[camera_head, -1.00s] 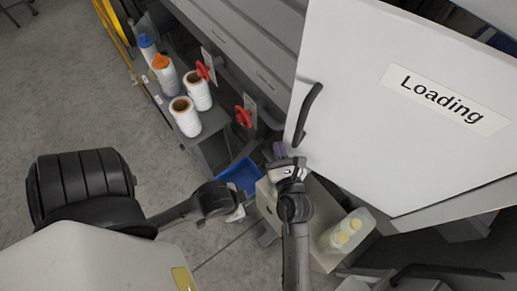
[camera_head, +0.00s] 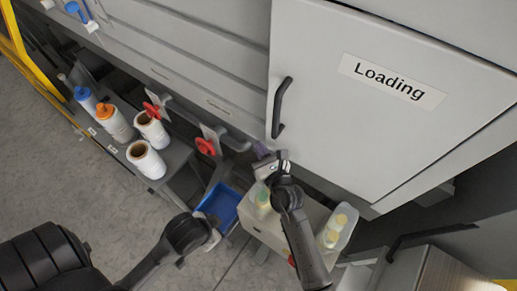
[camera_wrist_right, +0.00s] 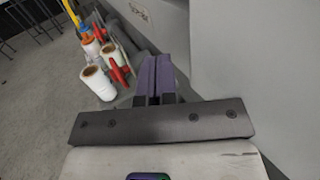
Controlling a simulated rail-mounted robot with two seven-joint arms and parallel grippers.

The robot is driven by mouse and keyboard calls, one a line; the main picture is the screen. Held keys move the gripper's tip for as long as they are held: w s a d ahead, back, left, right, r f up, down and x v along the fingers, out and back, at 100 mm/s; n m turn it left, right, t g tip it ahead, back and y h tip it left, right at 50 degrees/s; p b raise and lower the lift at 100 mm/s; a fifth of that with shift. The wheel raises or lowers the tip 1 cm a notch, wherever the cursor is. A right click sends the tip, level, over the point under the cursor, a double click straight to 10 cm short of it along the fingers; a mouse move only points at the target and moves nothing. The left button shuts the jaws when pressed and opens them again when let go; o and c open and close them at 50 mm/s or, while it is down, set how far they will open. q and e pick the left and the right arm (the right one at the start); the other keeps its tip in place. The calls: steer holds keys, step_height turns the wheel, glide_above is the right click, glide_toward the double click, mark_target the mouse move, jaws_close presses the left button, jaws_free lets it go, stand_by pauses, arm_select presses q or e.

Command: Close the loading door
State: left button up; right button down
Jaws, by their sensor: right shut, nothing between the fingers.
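The white loading door (camera_head: 385,125) with its "Loading" label fills the right of the head view. It looks flush or nearly flush with the grey machine front; a small gap cannot be ruled out. Its dark bar handle (camera_head: 280,108) is upright near the left edge. My right gripper (camera_head: 262,150) is at the door's lower left corner, below the handle. In the right wrist view its purple fingers (camera_wrist_right: 158,76) are together and empty, with a pale panel close on their right. Contact cannot be told. My left gripper (camera_head: 211,238) is low, away from the door; its fingers are unclear.
Several white rolls (camera_head: 146,160) and bottles stand on a grey shelf at left. Red knobs (camera_head: 206,146) stick out near the machine front. Open floor lies at lower left.

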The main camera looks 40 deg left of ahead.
steer(key=shift+s, duration=0.1)
steer(key=s+p, duration=0.4)
steer(key=s, duration=0.9)
steer(key=shift+s+d, duration=0.35)
steer(key=shift+d, duration=0.1)
